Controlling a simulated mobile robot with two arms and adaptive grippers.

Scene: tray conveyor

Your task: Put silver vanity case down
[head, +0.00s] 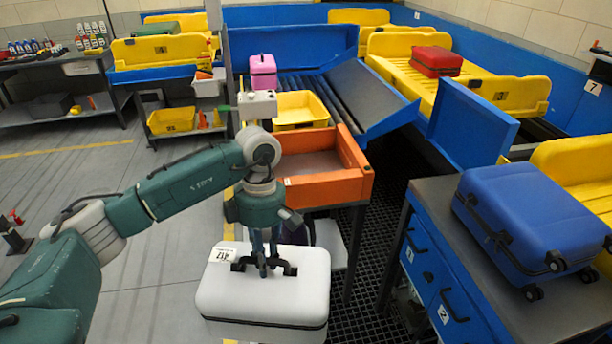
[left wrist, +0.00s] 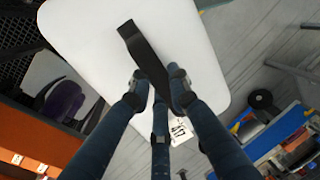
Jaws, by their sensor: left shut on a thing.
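The silver vanity case (head: 262,300) is a pale, rounded box with a dark lower seam and a black top handle. My left gripper (head: 263,268) is over its top and shut on the handle. In the left wrist view the fingers (left wrist: 155,92) close around the black handle (left wrist: 146,52), and the pale lid (left wrist: 95,30) fills the upper middle. A white tag marked 417 (head: 222,254) hangs at the handle's left end. The case's underside is hidden, so I cannot tell whether it touches anything below. My right gripper is not in view.
An orange tray (head: 325,190) stands on a table just behind the case. A blue suitcase (head: 530,220) lies on the workbench at right. A pink case (head: 263,72) and a red case (head: 436,61) are farther back. Open grey floor (head: 150,270) lies left of the case.

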